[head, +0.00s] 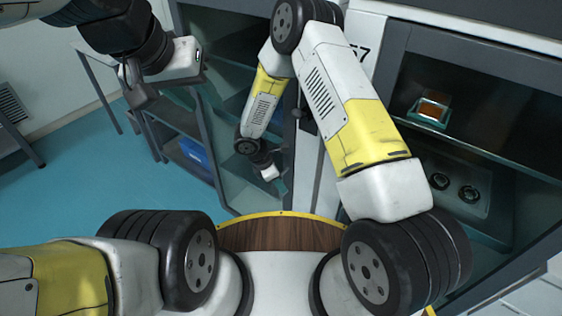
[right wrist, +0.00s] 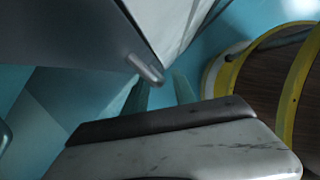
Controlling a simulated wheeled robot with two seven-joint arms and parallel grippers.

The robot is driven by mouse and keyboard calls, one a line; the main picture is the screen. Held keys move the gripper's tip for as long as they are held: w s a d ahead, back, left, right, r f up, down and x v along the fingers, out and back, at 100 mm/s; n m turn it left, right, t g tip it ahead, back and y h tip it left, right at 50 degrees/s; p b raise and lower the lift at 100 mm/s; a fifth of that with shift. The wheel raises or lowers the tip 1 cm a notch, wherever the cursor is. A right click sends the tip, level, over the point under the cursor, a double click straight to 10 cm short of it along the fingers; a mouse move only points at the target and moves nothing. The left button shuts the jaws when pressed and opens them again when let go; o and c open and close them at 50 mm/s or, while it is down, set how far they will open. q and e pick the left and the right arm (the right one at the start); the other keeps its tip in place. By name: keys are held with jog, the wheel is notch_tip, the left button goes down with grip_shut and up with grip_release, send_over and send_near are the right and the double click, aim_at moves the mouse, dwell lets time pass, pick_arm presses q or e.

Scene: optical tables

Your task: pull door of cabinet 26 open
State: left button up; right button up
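A grey-framed cabinet with glass (head: 222,125) stands behind my right arm in the head view; I cannot read the number 26 on it. In the right wrist view a rounded metal handle (right wrist: 147,68) sticks out along the edge of a grey panel (right wrist: 85,35). My right gripper (right wrist: 162,92) has two greenish fingers apart, just below the handle's end; whether the handle lies between them I cannot tell. The right gripper also shows small in the head view (head: 279,184), low before the glass. My left gripper (head: 138,97) hangs at the upper left, away from the cabinet; its fingers are unclear.
Another cabinet (head: 385,75) at the right holds a small orange-topped item (head: 433,108) and a panel with two round dark parts (head: 455,188). A blue bin (head: 195,155) sits on a low shelf at left. Blue-green floor (head: 110,185) is clear at the left.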

jog(key=shift+x, duration=0.8)
grip_shut()
dwell(0.9)
